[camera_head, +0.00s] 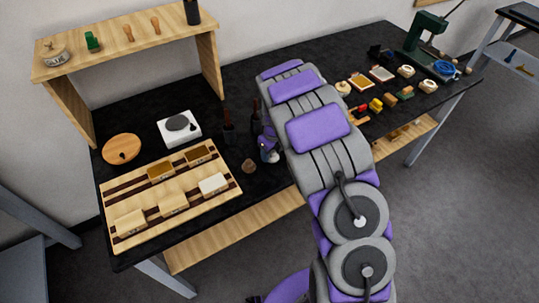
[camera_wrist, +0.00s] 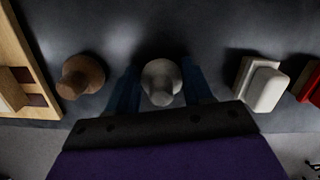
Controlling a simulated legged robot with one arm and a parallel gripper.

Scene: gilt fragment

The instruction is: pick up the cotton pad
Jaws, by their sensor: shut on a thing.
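The cotton pad looks to be the pale grey, round, knob-topped piece (camera_wrist: 161,82) in the middle of the wrist view. My gripper (camera_wrist: 160,88) has one dark bluish finger on each side of it and is shut on it. In the head view my gripper (camera_head: 268,147) is over the black table, with a small whitish bit of the pad (camera_head: 272,156) showing below it. My arm hides much of that area. I cannot tell whether the pad touches the table.
A brown knobbed piece (camera_wrist: 80,76) stands left of the pad, and a white block (camera_wrist: 262,85) stands to its right. A wooden tray (camera_head: 150,186) with several small boxes lies at the left. Dark upright items (camera_head: 228,120) stand close behind my gripper.

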